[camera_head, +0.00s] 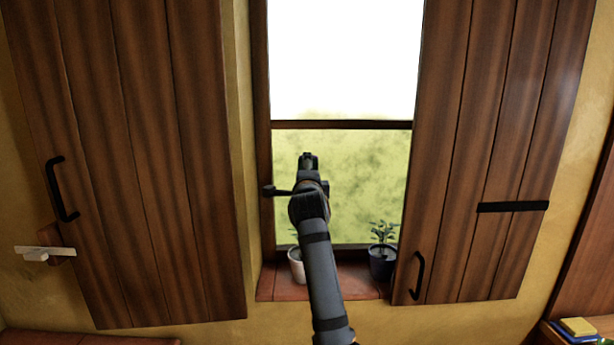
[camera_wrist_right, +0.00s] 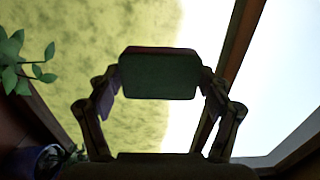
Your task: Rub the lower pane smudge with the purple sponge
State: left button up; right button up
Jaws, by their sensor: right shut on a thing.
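The window's lower pane (camera_head: 343,143) shows mottled yellow-green with darker blotches, and I cannot tell smudge from background there. My right gripper (camera_head: 308,160) is in front of this pane, left of its middle. In the right wrist view it is shut on a dark block, the sponge (camera_wrist_right: 158,78). The sponge looks dark green in shadow with a reddish-purple upper edge. The mottled pane also fills the left of the wrist view (camera_wrist_right: 85,50). I cannot tell whether the sponge touches the glass. My left gripper is not in view.
Wooden shutters (camera_head: 130,150) (camera_head: 470,130) with black handles stand open either side. A white pot (camera_head: 296,266) and a dark potted plant (camera_head: 382,262) stand on the brick sill (camera_head: 352,284). A yellow block (camera_head: 577,326) lies at lower right. A small shelf (camera_head: 45,252) is at left.

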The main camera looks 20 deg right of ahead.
jog(key=shift+s+a, duration=0.15)
jog(key=shift+s, duration=0.5)
jog(key=shift+b+v, duration=0.45)
jog(key=shift+v, duration=1.05)
